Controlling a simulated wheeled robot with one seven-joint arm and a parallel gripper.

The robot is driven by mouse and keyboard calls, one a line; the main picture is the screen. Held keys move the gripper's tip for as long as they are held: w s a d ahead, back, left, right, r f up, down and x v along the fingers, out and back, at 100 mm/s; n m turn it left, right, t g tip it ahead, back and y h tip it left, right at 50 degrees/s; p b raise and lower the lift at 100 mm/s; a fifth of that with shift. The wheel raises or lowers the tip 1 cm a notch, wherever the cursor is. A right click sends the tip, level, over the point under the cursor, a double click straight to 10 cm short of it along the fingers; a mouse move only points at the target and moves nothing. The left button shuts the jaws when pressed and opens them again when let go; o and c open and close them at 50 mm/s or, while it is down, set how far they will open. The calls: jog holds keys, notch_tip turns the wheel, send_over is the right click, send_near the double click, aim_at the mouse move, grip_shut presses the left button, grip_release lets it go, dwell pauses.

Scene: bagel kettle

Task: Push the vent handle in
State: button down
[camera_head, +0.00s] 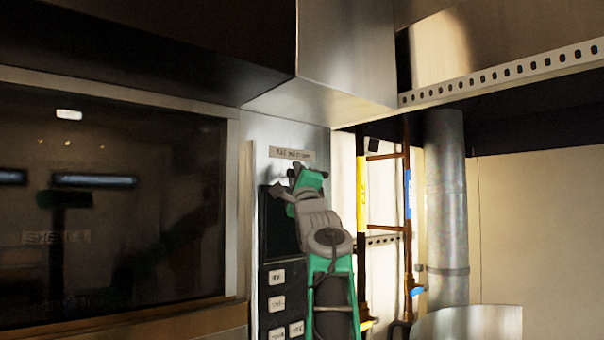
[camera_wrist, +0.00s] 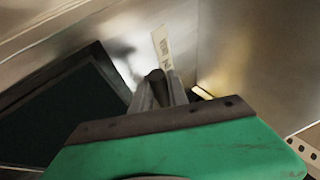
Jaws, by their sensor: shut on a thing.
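My gripper (camera_wrist: 160,92) is shut on a dark, rounded knob, which I take to be the vent handle (camera_wrist: 156,78). In the wrist view the knob's end shows between the two grey fingers, just below a small label plate. In the head view my gripper (camera_head: 283,188) is up against the metal panel, below the label plate (camera_head: 290,153). My arm and gripper hide the handle there. I cannot tell how far in the handle sits.
A dark panel (camera_head: 282,217) with several small labelled plates is beside my arm. A large dark oven window (camera_head: 110,200) is at left. A metal hood (camera_head: 345,50) overhangs. Yellow- and blue-marked pipes (camera_head: 362,195) and a grey duct (camera_head: 445,200) stand at right.

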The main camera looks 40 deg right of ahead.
jog(key=shift+w+r, duration=0.1)
jog(key=shift+w, duration=0.05)
jog(key=c, duration=1.7)
grip_release()
jog(key=shift+a, duration=0.1)
jog(key=shift+c, duration=0.2)
jog(key=o, duration=0.3)
jog(key=shift+w, duration=0.3)
jog(key=shift+o, duration=0.7)
jog(key=shift+s, duration=0.2)
jog(key=shift+s+f+b, duration=0.2)
jog(key=shift+f+b, duration=0.3)
jog(key=shift+b, duration=0.05)
jog(key=b+v, duration=0.5)
jog(key=v, duration=0.2)
jog(key=shift+r, duration=0.2)
